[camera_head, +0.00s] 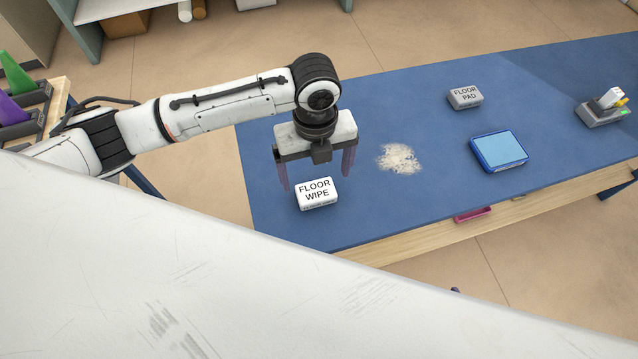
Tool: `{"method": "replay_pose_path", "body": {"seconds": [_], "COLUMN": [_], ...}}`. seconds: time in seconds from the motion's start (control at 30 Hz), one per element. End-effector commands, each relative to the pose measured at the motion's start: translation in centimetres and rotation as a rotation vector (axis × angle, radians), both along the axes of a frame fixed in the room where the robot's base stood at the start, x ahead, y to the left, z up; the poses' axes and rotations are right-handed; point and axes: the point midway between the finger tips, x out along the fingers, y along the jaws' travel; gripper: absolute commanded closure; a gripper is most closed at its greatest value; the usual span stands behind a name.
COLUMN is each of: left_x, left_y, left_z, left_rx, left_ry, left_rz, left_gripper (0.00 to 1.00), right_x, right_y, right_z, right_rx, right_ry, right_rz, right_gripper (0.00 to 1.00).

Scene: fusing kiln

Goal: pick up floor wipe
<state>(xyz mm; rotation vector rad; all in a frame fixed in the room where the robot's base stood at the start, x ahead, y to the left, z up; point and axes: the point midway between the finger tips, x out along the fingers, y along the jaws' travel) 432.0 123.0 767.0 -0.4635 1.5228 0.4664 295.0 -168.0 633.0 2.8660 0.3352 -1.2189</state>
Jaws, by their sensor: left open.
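The floor wipe (317,194) is a small white block with "FLOOR WIPE" in black on its top. It lies on the blue table top near its left front edge. My left gripper (317,181) is open and points down, with its two purplish fingers spread apart. It appears just above and behind the floor wipe in the picture; I cannot tell the exact height gap. The fingers do not hold anything. My right gripper is not in view.
The blue table (360,225) also bears a pale powdery patch (399,158), a grey floor pad block (465,97), a light blue pad in a dark blue case (499,151) and a grey holder (603,113). Coloured pieces (15,75) stand at far left.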

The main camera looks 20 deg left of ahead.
Motion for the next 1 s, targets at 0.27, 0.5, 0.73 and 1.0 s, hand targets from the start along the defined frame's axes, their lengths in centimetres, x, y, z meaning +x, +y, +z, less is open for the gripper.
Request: {"method": "replay_pose_path", "body": {"seconds": [0.27,0.5,0.73,1.0], "left_x": [0.0,0.0,0.0,0.0], "left_y": [0.0,0.0,0.1,0.1], "left_z": [-2.6,-6.1,-6.9,-6.8], "left_rx": [0.001,-0.001,-0.001,-0.001], "left_ry": [0.001,-0.001,-0.003,-0.003], "left_rz": [0.001,0.000,-0.001,0.000], "left_gripper": [0.12,0.12,0.12,0.40], "right_x": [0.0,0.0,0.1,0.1], "right_y": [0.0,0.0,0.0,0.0], "right_z": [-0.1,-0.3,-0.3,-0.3], "right_rx": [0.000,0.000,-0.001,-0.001], "right_ry": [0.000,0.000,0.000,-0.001], "right_rz": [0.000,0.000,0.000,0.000], "right_gripper": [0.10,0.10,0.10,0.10]}}
